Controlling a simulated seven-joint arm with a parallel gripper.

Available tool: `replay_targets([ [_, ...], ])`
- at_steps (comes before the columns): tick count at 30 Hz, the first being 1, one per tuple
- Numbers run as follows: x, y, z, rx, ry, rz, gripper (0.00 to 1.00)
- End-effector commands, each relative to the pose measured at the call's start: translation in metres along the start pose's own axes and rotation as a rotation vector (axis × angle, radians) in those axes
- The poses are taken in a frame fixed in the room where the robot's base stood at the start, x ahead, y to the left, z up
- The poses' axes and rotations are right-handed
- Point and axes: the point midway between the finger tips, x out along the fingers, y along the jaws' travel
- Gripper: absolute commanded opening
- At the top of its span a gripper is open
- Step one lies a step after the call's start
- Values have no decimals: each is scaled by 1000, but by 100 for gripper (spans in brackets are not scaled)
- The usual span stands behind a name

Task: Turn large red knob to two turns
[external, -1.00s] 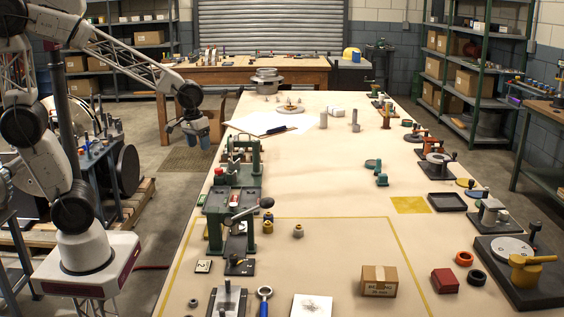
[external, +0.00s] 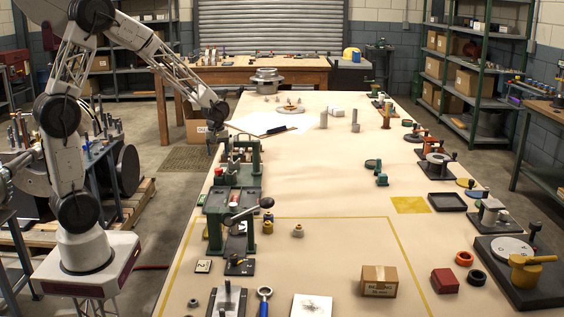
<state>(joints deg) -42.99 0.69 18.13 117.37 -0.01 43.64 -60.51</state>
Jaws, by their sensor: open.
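My gripper (external: 212,150) is at the left edge of the long table, pointing down, just behind and left of a green machine (external: 238,178). It is open, small in the picture, and I see nothing held in it. Small red parts (external: 219,172) show on the green machine, close below my gripper; I cannot tell whether one of them is the large red knob, or how far it is turned. An orange-red device (external: 437,142) stands at the right side of the table, far from my gripper.
A green lever press (external: 240,222) stands in front of the green machine. A cardboard box (external: 379,281), a red block (external: 445,281) and an orange ring (external: 464,258) lie near the front right. The middle of the table (external: 310,180) is clear.

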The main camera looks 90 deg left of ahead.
Motion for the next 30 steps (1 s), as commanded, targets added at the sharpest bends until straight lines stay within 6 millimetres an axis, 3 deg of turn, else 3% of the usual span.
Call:
replay_targets([
  [4,5,0,-9,-27,-1,-2,65],
  [19,10,0,-8,-27,-1,-3,65],
  [30,47,0,-8,-26,-3,-5,65],
])
